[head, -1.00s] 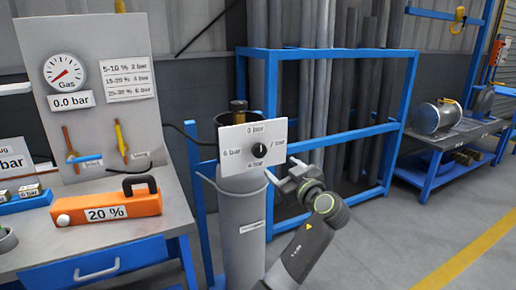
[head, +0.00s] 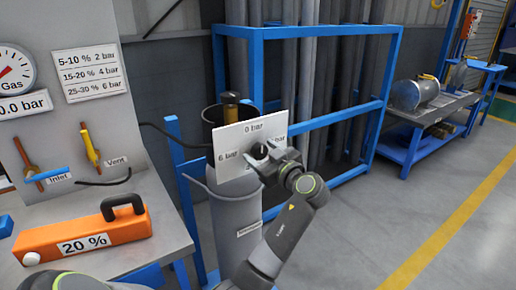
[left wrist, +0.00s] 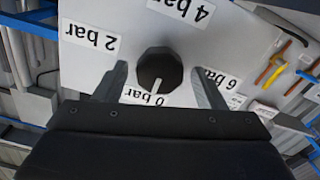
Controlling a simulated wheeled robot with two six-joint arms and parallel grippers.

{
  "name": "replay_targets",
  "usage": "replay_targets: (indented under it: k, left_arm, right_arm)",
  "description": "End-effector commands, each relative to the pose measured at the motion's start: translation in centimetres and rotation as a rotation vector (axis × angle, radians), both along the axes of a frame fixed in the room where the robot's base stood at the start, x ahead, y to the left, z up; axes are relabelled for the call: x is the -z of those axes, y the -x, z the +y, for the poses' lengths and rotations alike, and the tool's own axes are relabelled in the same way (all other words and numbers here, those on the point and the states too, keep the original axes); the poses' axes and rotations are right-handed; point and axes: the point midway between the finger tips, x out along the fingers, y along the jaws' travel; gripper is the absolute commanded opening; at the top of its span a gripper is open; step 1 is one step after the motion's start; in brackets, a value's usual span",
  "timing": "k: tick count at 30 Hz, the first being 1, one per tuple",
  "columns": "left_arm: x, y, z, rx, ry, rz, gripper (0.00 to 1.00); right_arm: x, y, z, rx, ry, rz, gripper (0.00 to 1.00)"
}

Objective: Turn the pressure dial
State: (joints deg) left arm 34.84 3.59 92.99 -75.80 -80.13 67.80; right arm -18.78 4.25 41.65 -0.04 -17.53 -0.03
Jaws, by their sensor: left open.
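The pressure dial is a dark round knob (head: 257,150) on a white plate (head: 236,133) at the top of the grey cylinder (head: 237,215). In the left wrist view the knob (left wrist: 160,69) sits between my fingers, and its white mark points at the 0 bar label. The 2, 4 and 6 bar labels surround it, upside down there. My left gripper (head: 262,156) is in front of the plate and partly covers the dial in the head view. Its fingers (left wrist: 160,78) are open, one on each side of the knob, with gaps visible. My right gripper is not in view.
A bench on the left holds an orange block marked 20 % (head: 84,235) and a panel with a gas gauge, inlet and vent valves. A blue rack (head: 257,70) of pipes stands behind the cylinder. Open floor (head: 370,225) lies to the right.

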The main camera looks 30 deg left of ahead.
Motion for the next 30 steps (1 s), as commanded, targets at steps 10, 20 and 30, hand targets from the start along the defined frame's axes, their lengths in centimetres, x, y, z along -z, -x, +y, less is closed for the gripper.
replay_targets:
  k: [10,20,30]
  left_arm:
    - [0.04,0.01,-0.02,0.000,0.000,0.000,0.54]
    - [0.03,0.00,-0.01,0.000,0.000,0.001,0.19]
    - [-0.06,-0.05,-0.02,0.000,-0.032,0.077,0.19]
  right_arm:
    - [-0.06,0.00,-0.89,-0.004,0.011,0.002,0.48]
    - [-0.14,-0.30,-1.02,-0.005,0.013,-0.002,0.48]
    - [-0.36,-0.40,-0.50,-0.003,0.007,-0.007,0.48]
